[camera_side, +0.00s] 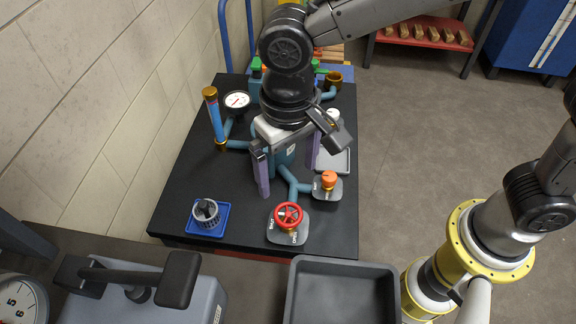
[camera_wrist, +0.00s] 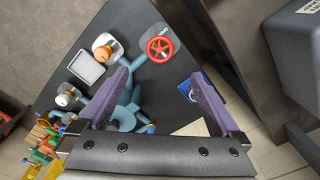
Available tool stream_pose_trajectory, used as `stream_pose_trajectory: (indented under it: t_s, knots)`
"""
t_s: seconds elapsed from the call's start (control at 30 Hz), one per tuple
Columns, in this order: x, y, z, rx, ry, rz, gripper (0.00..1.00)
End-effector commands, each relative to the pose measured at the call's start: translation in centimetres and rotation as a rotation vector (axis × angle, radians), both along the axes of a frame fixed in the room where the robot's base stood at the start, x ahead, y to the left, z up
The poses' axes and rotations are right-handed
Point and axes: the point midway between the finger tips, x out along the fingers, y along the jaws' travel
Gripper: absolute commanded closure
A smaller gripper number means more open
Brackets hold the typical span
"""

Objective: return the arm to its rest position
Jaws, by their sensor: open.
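My gripper (camera_side: 289,172) is open and empty above the middle of the black table (camera_side: 180,215). In the wrist view its two purple fingers (camera_wrist: 163,103) stand wide apart with nothing between them but the scene below. Blue-grey pipework runs under and behind the gripper, partly hidden by it. The red valve wheel (camera_side: 288,215) stands near the table's front edge and also shows in the wrist view (camera_wrist: 159,49). The orange knob (camera_side: 328,179) sits on a grey plate to the right of the gripper.
A gauge (camera_side: 237,101) and an upright blue tube (camera_side: 215,120) stand at the back left. An empty grey bin (camera_side: 342,265) is in front. Open floor (camera_side: 420,130) lies to the right.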

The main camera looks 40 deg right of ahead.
Motion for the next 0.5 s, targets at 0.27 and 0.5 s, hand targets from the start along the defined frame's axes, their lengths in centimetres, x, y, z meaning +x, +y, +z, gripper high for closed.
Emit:
stream_pose_trajectory:
  t_s: [0.27,0.5]
  knots:
    - [0.7,-0.7,0.3,0.006,-0.006,-0.024,0.0]
    - [3.2,-9.6,7.7,0.108,-0.145,-0.241,0.0]
